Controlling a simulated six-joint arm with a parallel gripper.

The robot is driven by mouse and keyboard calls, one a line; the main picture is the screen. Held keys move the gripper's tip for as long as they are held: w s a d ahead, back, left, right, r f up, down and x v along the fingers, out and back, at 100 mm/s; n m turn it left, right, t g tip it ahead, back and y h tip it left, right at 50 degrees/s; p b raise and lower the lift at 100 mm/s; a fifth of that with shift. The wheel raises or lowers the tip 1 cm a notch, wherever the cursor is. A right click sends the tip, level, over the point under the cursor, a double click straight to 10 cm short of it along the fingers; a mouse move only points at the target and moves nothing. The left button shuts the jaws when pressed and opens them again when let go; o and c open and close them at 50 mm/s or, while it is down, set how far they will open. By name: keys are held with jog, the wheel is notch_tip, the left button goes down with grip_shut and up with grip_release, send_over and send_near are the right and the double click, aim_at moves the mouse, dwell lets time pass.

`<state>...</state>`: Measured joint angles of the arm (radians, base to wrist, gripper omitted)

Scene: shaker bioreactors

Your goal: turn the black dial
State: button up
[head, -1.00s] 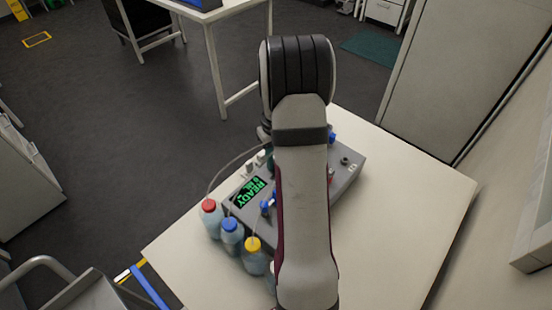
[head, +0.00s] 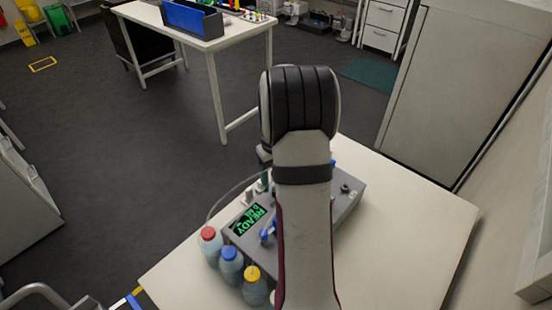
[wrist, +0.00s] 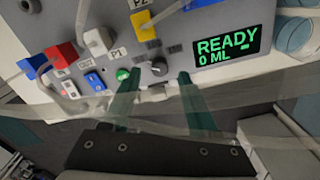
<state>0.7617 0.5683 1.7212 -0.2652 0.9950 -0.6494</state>
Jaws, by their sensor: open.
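The grey device (head: 348,207) stands on the pale table, with a lit "READY 0 ML" screen (wrist: 227,45). In the wrist view a small dark round dial (wrist: 158,68) sits on its panel, left of the screen. My gripper (wrist: 158,77) is open, its two teal fingers pointing at the panel on either side of the dial. I cannot tell whether they touch it. A green button (wrist: 122,73) is close by the left fingertip. In the head view my arm hides the gripper and the middle of the device.
Bottles with red (head: 207,233), blue (head: 229,253) and yellow (head: 252,273) caps stand by the device, with thin tubes. In the wrist view, yellow (wrist: 145,24), white (wrist: 98,41) and red (wrist: 62,55) fittings crowd the panel. The table's right side (head: 420,235) is clear.

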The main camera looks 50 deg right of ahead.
notch_tip(320, 180, up, 13)
jog(key=shift+f, duration=0.15)
jog(key=s+a+r+y, duration=0.1)
jog(key=s+a, duration=0.3)
jog(key=a, duration=0.9)
jog(key=s+a+r, duration=0.1)
jog(key=s+a, duration=0.3)
jog(key=a, duration=0.9)
jog(key=s+a+f+m, duration=0.1)
jog(key=s+a+f, duration=0.3)
jog(key=s, duration=0.5)
jog(key=shift+s+a+y, duration=0.2)
jog(key=shift+a+y, duration=0.2)
jog(key=shift+a, duration=0.75)
